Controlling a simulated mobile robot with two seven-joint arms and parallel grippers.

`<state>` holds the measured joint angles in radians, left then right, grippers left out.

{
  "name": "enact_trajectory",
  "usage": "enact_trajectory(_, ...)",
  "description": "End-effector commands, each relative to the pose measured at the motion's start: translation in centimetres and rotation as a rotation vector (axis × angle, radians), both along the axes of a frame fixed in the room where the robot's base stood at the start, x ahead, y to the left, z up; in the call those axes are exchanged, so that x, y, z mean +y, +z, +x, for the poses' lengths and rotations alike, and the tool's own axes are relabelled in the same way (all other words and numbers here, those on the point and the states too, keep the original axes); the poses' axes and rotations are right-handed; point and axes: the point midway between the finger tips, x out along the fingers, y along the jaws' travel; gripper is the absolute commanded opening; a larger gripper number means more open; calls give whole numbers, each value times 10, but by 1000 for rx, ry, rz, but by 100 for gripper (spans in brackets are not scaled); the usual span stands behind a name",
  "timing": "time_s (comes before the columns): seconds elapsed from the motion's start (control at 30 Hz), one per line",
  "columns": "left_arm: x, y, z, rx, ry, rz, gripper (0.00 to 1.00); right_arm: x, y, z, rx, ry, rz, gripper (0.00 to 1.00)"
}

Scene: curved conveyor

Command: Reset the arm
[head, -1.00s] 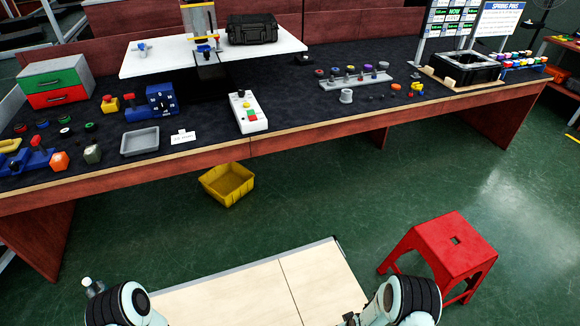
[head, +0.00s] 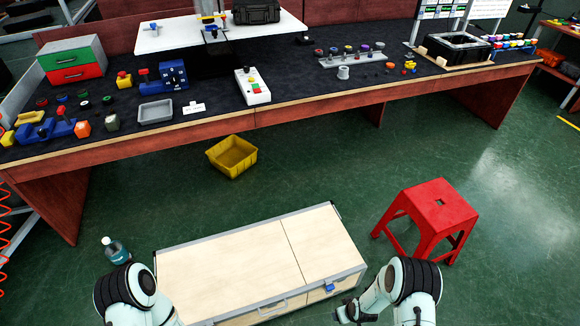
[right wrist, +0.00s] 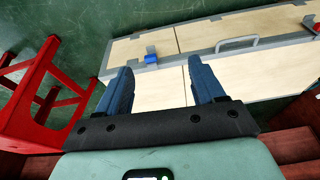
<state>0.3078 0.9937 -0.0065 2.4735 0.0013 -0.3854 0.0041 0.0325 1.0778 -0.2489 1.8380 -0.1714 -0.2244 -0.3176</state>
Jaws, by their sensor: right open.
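My right gripper (right wrist: 160,66) is open and empty in the right wrist view, its two blue fingers spread apart. Past the fingers is a pale wooden case (right wrist: 225,72) with a grey metal edge, a handle and a blue latch (right wrist: 151,58). In the head view my right arm (head: 405,285) comes in at the bottom, right of the case, with its gripper not clearly shown. My left arm (head: 130,290) shows at the bottom left, beside the case. My left gripper is out of view.
A red stool (head: 432,210) stands right of the case (head: 240,255). A yellow bin (head: 232,155) lies on the floor before the long workbench (head: 300,117). A bottle (head: 115,252) stands left of the case.

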Motion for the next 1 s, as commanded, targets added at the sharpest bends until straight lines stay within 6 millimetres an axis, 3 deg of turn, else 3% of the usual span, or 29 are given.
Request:
enact_trajectory(0.03, 0, 11, 4, -7, 0, 0, 43, 3, 8, -29, 58, -64, 36, 68)
enact_trajectory(0.17, 0, 28, 10, -14, 0, 1, 43, 18, 27, -87, 168, -222, 118, 68)
enact_trajectory(0.3, 0, 46, 18, -24, -1, 0, 43, 38, 60, -148, 294, -394, 199, 68)
enact_trajectory(0.4, 0, 57, 23, -28, 0, 0, 43, 53, 86, -184, 374, -499, 241, 68)
enact_trajectory(0.5, 0, 64, 26, -32, 0, 0, 43, 62, 105, -207, 429, -571, 265, 68)
enact_trajectory(0.6, 0, 66, 27, -33, 0, 0, 43, 67, 113, -218, 453, -600, 277, 68)
enact_trajectory(1.0, 0, 66, 27, -33, 0, 0, 43, 67, 114, -218, 454, -602, 278, 68)
